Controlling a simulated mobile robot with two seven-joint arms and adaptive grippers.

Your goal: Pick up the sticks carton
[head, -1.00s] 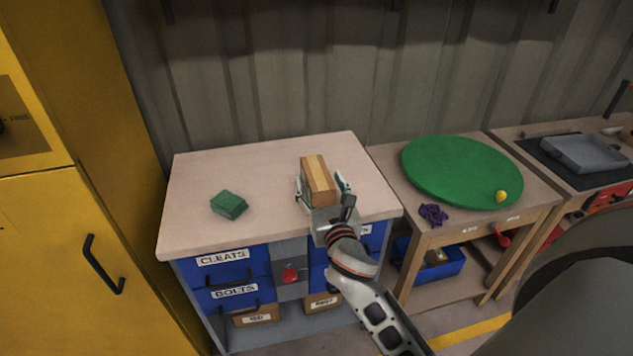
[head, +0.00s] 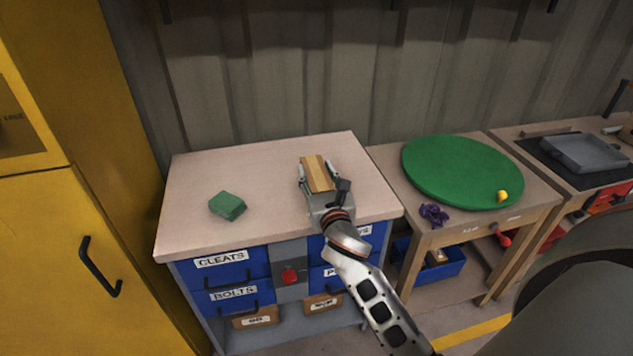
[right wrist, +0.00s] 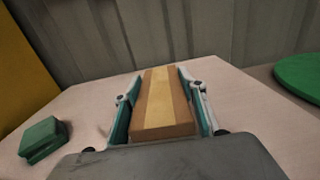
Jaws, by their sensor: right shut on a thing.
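The sticks carton, a brown box with a pale yellow stripe, is at the right part of the workbench top in the head view (head: 318,172). It also shows in the right wrist view (right wrist: 163,108), lengthwise between the fingers. My right gripper (head: 320,182) is shut on the carton, one finger against each long side. In the right wrist view my right gripper (right wrist: 162,100) has teal pads along both sides of the carton. I cannot tell whether the carton touches the bench top. My left gripper is not in view.
A green block (head: 227,206) lies on the workbench (head: 265,165) to the left; the bench top between is clear. A green round board (head: 460,170), a yellow object (head: 502,196) and a purple item (head: 433,214) are on the right table. A yellow cabinet (head: 60,260) stands left.

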